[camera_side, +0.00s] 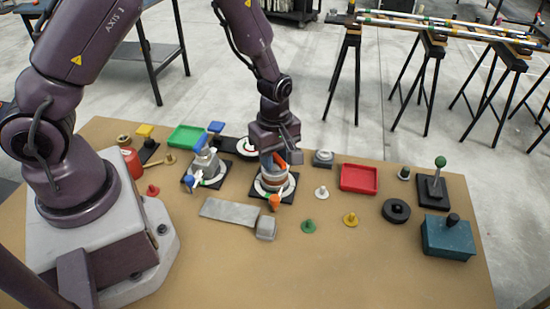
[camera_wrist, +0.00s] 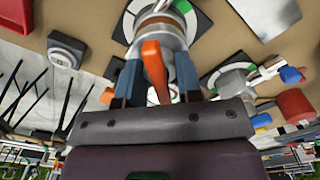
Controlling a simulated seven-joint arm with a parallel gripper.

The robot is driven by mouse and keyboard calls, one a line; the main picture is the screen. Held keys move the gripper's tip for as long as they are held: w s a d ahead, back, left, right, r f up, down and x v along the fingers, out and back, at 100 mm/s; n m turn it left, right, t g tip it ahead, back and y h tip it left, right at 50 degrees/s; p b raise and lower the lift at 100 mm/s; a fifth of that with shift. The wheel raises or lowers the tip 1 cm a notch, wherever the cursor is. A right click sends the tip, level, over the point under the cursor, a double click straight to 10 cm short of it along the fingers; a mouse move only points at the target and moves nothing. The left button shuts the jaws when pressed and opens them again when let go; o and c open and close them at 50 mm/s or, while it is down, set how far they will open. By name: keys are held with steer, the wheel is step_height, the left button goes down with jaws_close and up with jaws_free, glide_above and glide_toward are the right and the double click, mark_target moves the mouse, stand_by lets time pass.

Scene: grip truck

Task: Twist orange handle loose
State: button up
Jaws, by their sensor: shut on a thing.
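The orange handle (camera_wrist: 154,70) is a bar across the top of a round metal fixture (camera_wrist: 158,32) with a brown band. In the wrist view my gripper (camera_wrist: 157,78) has one blue-grey finger on each side of the handle, shut on it. In the side view my gripper (camera_side: 275,155) points down over the same fixture, which stands on a black base plate (camera_side: 289,192) with a white ring. A bit of the handle (camera_side: 281,159) shows beside the fingers. The fingers' exact contact is partly hidden there.
A similar grey fixture with blue handles (camera_side: 205,165) stands close at the left. A small orange part (camera_side: 275,202) sits at the plate's front edge. A grey button box (camera_side: 323,158) and a red tray (camera_side: 359,178) lie to the right. A grey flat plate (camera_side: 229,211) lies in front.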

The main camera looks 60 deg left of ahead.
mark_target(275, 154)
steer(key=n, duration=1.2)
steer(key=shift+n, duration=0.4)
steer(key=o, duration=0.6)
steer(key=shift+r, duration=3.75)
